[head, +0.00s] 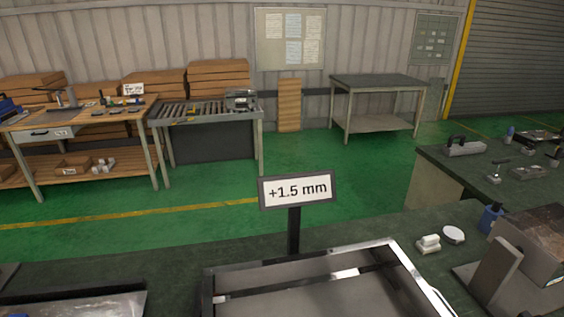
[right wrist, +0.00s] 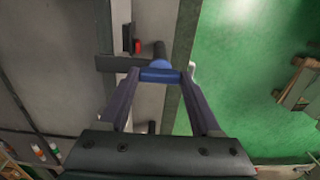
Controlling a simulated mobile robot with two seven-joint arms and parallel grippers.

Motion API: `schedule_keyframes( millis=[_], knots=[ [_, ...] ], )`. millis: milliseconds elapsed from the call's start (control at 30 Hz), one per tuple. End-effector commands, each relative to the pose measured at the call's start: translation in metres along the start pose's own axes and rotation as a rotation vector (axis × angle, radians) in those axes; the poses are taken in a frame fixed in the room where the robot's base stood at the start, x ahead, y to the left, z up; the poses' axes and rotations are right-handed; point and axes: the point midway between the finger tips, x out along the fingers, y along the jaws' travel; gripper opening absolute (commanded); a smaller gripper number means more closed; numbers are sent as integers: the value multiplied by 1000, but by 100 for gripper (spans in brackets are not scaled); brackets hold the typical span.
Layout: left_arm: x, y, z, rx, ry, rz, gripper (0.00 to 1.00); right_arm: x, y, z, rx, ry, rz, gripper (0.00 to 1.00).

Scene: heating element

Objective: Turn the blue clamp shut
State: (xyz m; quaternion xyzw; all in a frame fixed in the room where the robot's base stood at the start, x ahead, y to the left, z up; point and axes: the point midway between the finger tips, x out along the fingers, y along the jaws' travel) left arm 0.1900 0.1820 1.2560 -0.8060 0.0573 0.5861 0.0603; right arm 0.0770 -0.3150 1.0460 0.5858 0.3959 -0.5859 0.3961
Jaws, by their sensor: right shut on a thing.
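The blue clamp (right wrist: 160,76) shows in the right wrist view as a short blue bar with a dark round part above it. My right gripper (right wrist: 161,80) has one finger on each side of the blue bar and is shut on it. A pale bent piece stands at the bar's right end, beside the right fingertip. How far the clamp is turned cannot be told. Neither gripper shows in the head view, and my left gripper is in no view.
A metal tray (head: 213,292) and a "+1.5 mm" sign (head: 297,190) stand on the near dark bench. A small blue item (head: 490,218) and a brown-topped block (head: 540,240) are at its right. Green floor lies beyond.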

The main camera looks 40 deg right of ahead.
Motion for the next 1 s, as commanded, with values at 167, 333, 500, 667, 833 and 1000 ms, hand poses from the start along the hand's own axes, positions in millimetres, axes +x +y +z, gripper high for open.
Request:
schedule_keyframes(
  millis=[167,333,500,667,833,1000],
  knots=[
    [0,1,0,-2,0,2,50,0,0,-1,-7,2,1,74],
    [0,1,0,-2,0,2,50,0,0,-1,-5,1,1,93],
    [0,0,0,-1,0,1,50,0,0,0,-4,0,0,95],
    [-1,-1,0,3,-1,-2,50,-3,0,0,-3,0,0,95],
    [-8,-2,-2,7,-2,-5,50,-24,0,1,-3,-1,-1,95],
    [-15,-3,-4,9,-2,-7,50,-56,0,1,-6,0,0,95]
  ],
)
